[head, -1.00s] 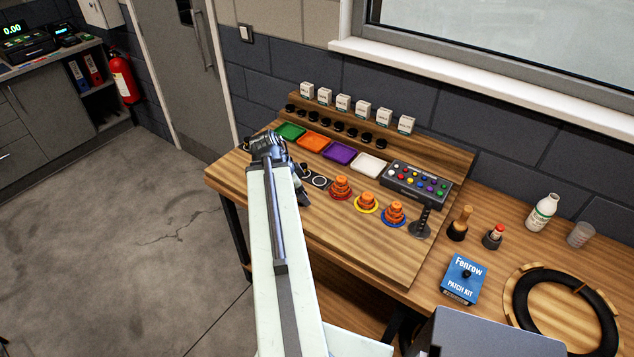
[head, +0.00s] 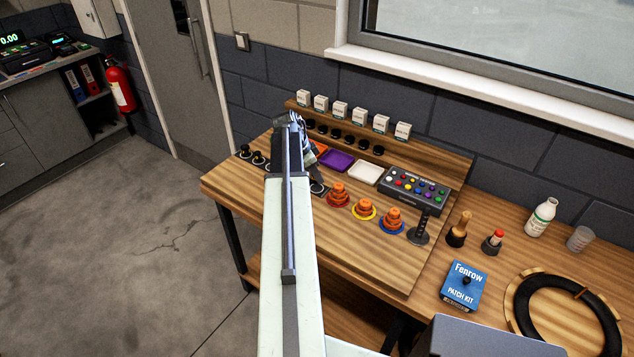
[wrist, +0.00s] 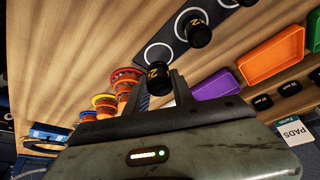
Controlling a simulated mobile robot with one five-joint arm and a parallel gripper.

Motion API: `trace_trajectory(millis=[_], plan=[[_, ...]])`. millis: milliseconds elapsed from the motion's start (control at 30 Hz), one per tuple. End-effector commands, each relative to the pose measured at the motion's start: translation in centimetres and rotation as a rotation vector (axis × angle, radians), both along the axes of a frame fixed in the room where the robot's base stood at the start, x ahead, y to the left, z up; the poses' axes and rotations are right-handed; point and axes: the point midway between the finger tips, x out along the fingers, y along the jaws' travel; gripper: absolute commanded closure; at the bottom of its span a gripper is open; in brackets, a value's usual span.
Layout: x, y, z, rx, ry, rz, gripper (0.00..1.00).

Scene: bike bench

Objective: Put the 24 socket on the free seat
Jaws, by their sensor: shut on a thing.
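My gripper (wrist: 160,88) is shut on a black socket (wrist: 157,74) with yellow marking; the number is not fully readable. In the wrist view a dark seat strip (wrist: 176,38) has white rings. Two other black sockets, a nearer one (wrist: 198,32) and one at the top edge (wrist: 236,3), stand on it. The free seat (wrist: 157,53), an empty white ring, shows just beyond the held socket; the height between them is unclear. In the head view my arm hides the gripper's jaws and most of the strip; its right end (head: 318,189) shows.
An orange tray (wrist: 273,57) and a purple tray (wrist: 216,85) lie beside the strip. Orange stacked pieces on coloured rings (head: 338,194) stand to its right in the head view. A button box (head: 413,188) is behind them. The bench front (head: 345,250) is clear.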

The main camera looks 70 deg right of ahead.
Motion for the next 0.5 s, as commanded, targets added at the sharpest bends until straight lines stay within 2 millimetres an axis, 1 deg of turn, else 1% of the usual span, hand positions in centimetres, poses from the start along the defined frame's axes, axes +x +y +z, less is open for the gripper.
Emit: trace_trajectory(millis=[33,100,200,267,400,500], plan=[[0.1,-0.9,-0.1,0.000,0.000,-0.001,1.00],[0.0,-0.5,-2.0,0.000,0.000,0.000,1.00],[0.0,-0.5,-3.8,0.000,0.000,0.000,1.00],[0.0,-0.5,-4.1,0.000,0.000,0.000,1.00],[0.0,-0.5,-3.6,0.000,0.000,-0.001,1.00],[0.0,-0.5,-3.6,0.000,0.000,-0.001,1.00]])
